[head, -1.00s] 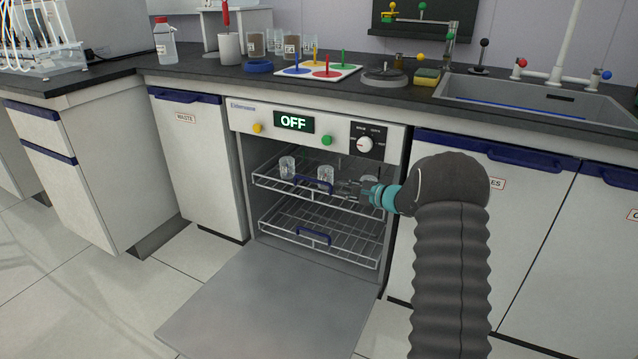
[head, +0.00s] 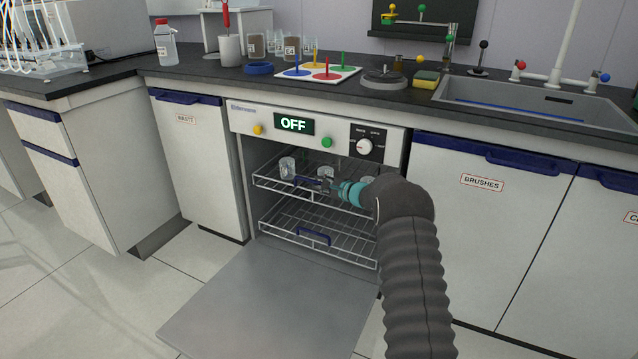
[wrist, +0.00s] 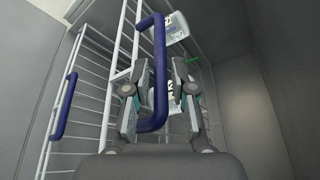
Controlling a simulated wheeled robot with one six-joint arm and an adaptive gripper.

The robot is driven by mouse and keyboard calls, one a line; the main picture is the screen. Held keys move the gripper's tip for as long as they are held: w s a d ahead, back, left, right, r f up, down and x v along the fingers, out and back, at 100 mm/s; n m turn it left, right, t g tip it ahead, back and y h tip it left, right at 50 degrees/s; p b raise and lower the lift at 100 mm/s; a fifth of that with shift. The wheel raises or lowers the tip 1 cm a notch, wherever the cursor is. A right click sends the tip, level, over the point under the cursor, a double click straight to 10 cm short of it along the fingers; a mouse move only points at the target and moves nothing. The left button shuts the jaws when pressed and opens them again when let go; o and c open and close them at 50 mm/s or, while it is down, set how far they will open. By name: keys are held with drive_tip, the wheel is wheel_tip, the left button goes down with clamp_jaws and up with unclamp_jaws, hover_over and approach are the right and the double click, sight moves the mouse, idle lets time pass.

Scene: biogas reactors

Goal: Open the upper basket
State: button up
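The upper basket (head: 265,184) is a white wire rack inside the open washer, with a few glass beakers (head: 287,168) standing in it. Its dark blue handle shows in the wrist view (wrist: 160,75), between the two fingers of my gripper (wrist: 159,72). The fingers are open, one on each side of the handle bar, with a visible gap to it. In the head view my gripper (head: 304,183) is at the front of the upper basket and covers most of its handle. The basket sits inside the washer.
The lower basket (head: 345,259) with its own blue handle (head: 313,236) is below, also inside. The washer door (head: 270,305) lies folded down in front. The panel display (head: 294,124) reads OFF. The cupboard marked BRUSHES (head: 480,225) is to the right.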

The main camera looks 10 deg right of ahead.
drive_tip(key=shift+w+a+f, duration=0.15)
drive_tip(key=shift+w+a, duration=0.15)
drive_tip(key=shift+w, duration=0.15)
clamp_jaws()
